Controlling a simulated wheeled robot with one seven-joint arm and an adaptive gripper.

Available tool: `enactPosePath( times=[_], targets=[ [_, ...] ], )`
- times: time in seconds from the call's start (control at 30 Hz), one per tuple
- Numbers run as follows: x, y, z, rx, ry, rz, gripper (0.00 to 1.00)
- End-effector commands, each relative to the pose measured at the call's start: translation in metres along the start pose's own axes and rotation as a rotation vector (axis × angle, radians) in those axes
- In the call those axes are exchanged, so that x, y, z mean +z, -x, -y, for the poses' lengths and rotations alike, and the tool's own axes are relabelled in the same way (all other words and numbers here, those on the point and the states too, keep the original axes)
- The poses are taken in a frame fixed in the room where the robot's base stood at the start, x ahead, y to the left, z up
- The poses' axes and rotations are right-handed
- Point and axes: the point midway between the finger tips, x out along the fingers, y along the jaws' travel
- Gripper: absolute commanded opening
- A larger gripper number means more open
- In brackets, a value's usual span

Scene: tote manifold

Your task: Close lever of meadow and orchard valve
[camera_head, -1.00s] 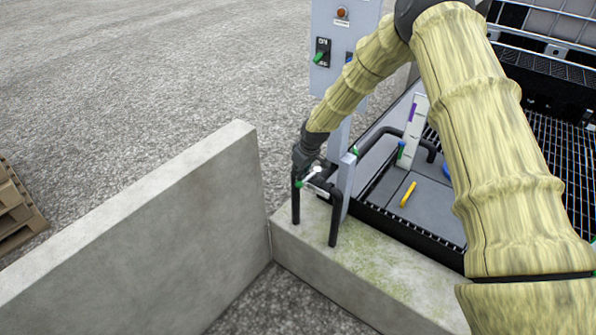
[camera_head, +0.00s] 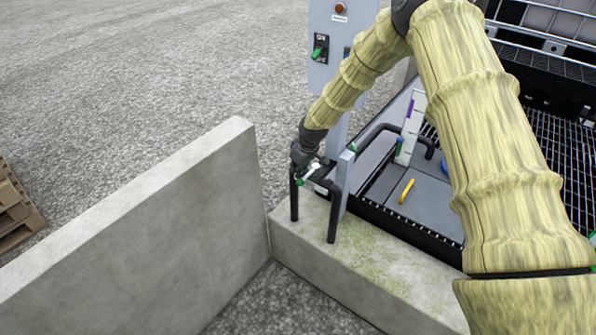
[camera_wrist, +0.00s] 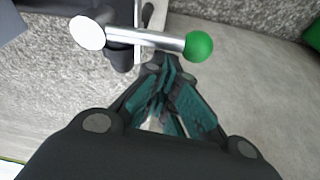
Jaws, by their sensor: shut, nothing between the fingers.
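A valve lever with a silver shaft (camera_wrist: 155,39) and a green ball knob (camera_wrist: 198,46) lies crosswise just beyond my fingertips in the wrist view. Its round silver hub is at the left end. In the head view the lever's green knob (camera_head: 300,182) shows beside the black pipe (camera_head: 333,215) on the concrete ledge. My gripper (camera_wrist: 165,70) is shut and empty, its fingertips close to the shaft near the knob; whether they touch it I cannot tell. In the head view my gripper (camera_head: 306,160) is just above the valve. Which valve this is cannot be read.
A grey control panel (camera_head: 340,45) with a green-handled switch stands behind the valve. A low concrete wall (camera_head: 150,225) is at the left. A yellow object (camera_head: 407,191) lies on the grey tray floor. A wooden pallet (camera_head: 15,205) is at far left.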

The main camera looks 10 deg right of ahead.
Motion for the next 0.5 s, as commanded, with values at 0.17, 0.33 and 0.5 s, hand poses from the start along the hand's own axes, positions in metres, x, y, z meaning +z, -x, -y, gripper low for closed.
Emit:
enactPosePath(
  times=[0.17,0.33,0.5],
  targets=[
    [-0.014,-0.012,0.005,0.001,0.001,-0.001,0.00],
    [-0.020,-0.002,0.004,0.002,-0.005,-0.002,0.00],
    [-0.015,0.020,-0.002,0.004,-0.013,-0.002,0.00]
  ],
)
